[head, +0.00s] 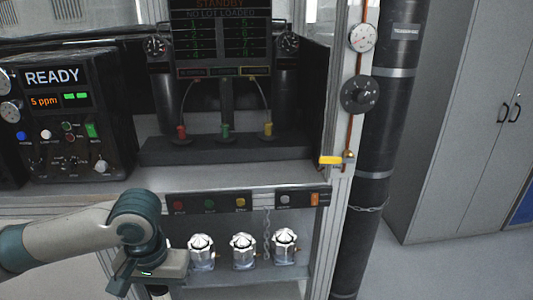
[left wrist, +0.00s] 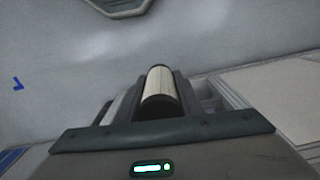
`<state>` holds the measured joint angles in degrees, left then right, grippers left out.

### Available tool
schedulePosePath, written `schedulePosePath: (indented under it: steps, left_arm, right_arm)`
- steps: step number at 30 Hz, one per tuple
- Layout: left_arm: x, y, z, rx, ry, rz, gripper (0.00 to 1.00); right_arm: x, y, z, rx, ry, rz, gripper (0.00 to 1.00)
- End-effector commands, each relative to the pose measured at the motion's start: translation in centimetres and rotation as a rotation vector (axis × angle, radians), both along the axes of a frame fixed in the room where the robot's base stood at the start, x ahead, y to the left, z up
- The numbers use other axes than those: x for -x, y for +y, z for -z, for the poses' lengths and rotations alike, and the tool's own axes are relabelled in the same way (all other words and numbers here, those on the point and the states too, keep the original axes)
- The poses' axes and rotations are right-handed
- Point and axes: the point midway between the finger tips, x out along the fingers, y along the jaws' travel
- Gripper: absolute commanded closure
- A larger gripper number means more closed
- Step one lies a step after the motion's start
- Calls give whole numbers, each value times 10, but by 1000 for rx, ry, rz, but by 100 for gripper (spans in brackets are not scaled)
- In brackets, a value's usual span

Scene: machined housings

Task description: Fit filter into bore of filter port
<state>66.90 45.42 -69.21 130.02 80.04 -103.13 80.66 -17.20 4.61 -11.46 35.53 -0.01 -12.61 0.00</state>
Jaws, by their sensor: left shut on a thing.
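My left gripper (head: 145,285) is at the lower left of the head view, left of the metal housings. In the left wrist view a cream cylindrical filter (left wrist: 160,84) with a dark end sits between its fingers, and the gripper is shut on it. Three shiny silver housings with pointed tops stand in a row on the lower shelf: left (head: 202,252), middle (head: 243,250) and right (head: 284,246). I cannot tell which part is the filter port, and no open bore is clear. The filter is apart from these housings. My right gripper is in neither view.
Above the housings runs a dark strip (head: 250,200) with coloured buttons, under the bench top (head: 230,175). A frame post (head: 325,245) and a dark vertical pipe (head: 372,190) bound the shelf on the right. A control box (head: 70,120) reading READY stands on the bench.

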Motion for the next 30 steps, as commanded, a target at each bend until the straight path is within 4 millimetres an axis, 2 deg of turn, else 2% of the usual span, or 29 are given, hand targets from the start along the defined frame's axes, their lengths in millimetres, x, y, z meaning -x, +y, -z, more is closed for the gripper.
schedulePosePath:
  steps: [8, 13, 17, 24, 30]
  left_arm:
    - [0, 0, 3, 0, 0, 1, 89]
    - [2, -1, 18, 2, 4, 0, 89]
    - [6, -2, 41, 5, 6, -1, 89]
    - [20, -2, 96, 6, 7, -2, 89]
    - [33, -1, 133, 3, 5, -1, 89]
  right_arm:
    - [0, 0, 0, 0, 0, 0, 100]
    - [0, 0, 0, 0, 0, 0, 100]
    - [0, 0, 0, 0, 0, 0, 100]
    - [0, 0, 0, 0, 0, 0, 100]
    - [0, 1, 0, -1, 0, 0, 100]
